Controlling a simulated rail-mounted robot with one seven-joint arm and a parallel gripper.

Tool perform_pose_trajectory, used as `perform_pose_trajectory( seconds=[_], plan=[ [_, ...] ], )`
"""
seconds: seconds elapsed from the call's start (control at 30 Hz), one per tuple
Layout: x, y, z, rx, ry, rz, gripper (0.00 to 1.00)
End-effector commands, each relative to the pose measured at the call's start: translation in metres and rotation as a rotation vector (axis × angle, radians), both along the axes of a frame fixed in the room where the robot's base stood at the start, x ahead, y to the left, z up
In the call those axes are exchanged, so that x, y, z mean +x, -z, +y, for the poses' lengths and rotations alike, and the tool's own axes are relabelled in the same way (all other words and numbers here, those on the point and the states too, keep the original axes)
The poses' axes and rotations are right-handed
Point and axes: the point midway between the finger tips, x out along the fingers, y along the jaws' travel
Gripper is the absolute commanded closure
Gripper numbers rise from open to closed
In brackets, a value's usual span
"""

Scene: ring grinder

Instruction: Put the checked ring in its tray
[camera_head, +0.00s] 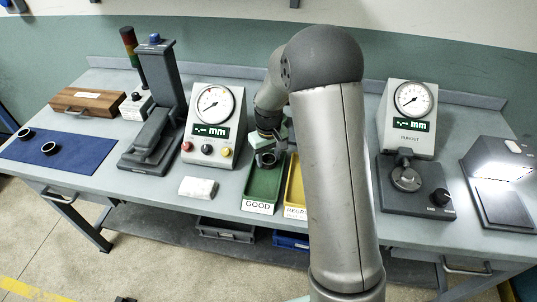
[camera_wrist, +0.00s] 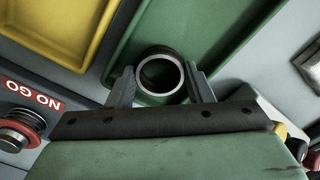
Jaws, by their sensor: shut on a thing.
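My gripper (camera_head: 266,150) hangs over the green tray (camera_head: 263,190) labelled GOOD. In the wrist view its two fingers (camera_wrist: 161,85) press on opposite sides of a dark metal ring (camera_wrist: 160,98) with a bright rim. The ring is held with its opening facing the camera, and the green tray (camera_wrist: 222,35) lies behind it. I cannot tell whether the ring touches the tray floor. The yellow tray (camera_head: 296,192), its label partly hidden by my arm, stands right beside the green one; it also shows in the wrist view (camera_wrist: 58,30).
A dial gauge (camera_head: 212,115) stands left of the green tray, and a runout gauge (camera_head: 408,115) at the right. A white block (camera_head: 198,187) lies left of the tray. A NO GO plug (camera_wrist: 20,125) is near my gripper.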

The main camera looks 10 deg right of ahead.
Motion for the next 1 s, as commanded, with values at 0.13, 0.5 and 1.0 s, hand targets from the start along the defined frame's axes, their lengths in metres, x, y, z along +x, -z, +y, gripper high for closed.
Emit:
perform_pose_trajectory(
  seconds=[0.13,0.5,1.0],
  plan=[
    [0.0,-0.001,0.0,0.001,0.0,-0.002,0.83],
    [0.0,0.002,0.0,0.001,0.0,-0.002,0.32],
    [0.002,-0.049,0.0,0.0,0.0,-0.009,0.32]
  ],
)
